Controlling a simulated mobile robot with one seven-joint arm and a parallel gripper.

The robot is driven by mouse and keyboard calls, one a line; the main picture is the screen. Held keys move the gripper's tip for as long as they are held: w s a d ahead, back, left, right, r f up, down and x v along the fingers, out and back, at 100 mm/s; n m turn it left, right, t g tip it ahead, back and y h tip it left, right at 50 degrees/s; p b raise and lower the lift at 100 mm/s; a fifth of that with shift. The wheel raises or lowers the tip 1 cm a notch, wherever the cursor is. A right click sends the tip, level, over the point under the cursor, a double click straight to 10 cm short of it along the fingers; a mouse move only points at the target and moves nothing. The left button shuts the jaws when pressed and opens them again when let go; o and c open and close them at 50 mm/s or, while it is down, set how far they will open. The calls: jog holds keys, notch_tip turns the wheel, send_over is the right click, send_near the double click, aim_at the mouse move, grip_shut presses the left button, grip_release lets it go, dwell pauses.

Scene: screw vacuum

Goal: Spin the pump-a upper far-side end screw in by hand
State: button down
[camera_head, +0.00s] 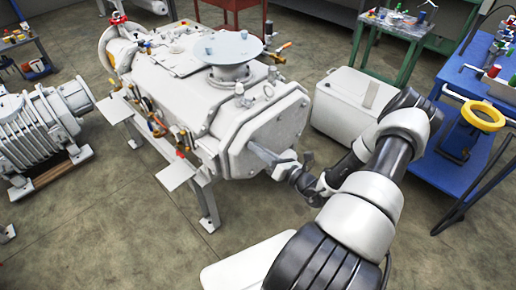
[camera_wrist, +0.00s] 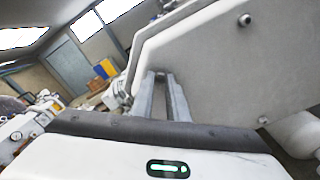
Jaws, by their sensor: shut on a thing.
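The large white pump (camera_head: 190,95) stands on legs, and its angular end cover (camera_head: 282,128) faces my arm. In the wrist view, the two grey fingers (camera_wrist: 161,76) converge beside the edge of the cover plate (camera_wrist: 215,65). They are shut on a small dark screw (camera_wrist: 160,75), mostly hidden between the tips. How deep it sits cannot be told. Another screw head (camera_wrist: 245,20) shows higher on the plate, and one (camera_wrist: 263,119) lower down.
A white box (camera_head: 345,105) stands on the floor behind my arm. A blue workbench (camera_head: 470,85) with a yellow ring (camera_head: 483,116) is at the right, and a green table (camera_head: 395,28) behind. A ribbed grey pump (camera_head: 38,130) sits at the left.

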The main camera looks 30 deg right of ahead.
jog(key=shift+m, duration=0.6)
jog(key=shift+s, duration=0.1)
jog(key=c, duration=1.7)
grip_release()
jog(key=v, duration=1.7)
jog(key=shift+s+d, duration=0.1)
jog(key=shift+s, duration=0.1)
